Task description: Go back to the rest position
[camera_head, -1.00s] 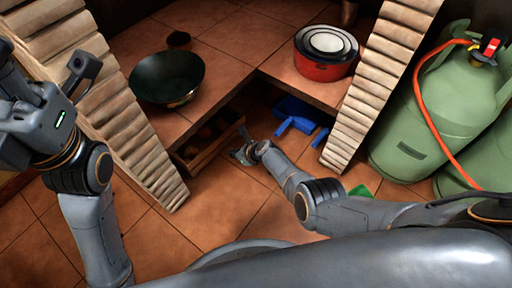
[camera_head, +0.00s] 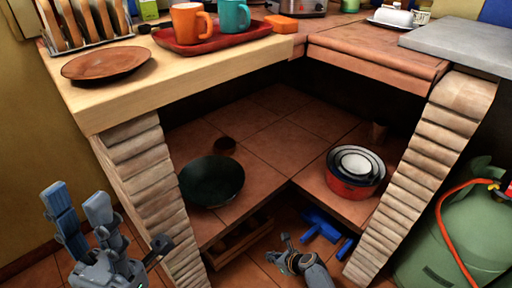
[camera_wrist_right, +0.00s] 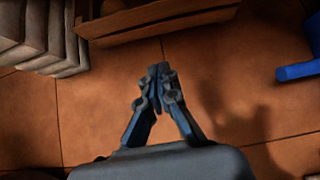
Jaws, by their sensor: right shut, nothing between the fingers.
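My left gripper (camera_head: 78,205) is at the lower left of the head view, in front of the brick pillar, its two fingers pointing up and spread with nothing between them. My right gripper (camera_head: 278,256) is low at the bottom centre of the head view, by the opening under the tiled shelf. In the right wrist view its fingers (camera_wrist_right: 158,72) meet at the tips with nothing between them, over the tiled floor (camera_wrist_right: 240,80).
Brick pillars (camera_head: 165,215) (camera_head: 420,180) flank the opening. A wooden crate (camera_head: 238,243) and a blue object (camera_head: 320,226) lie near my right gripper. A dark wok (camera_head: 212,182) and red pot (camera_head: 352,188) stand on the shelf. A green gas cylinder (camera_head: 450,245) stands right.

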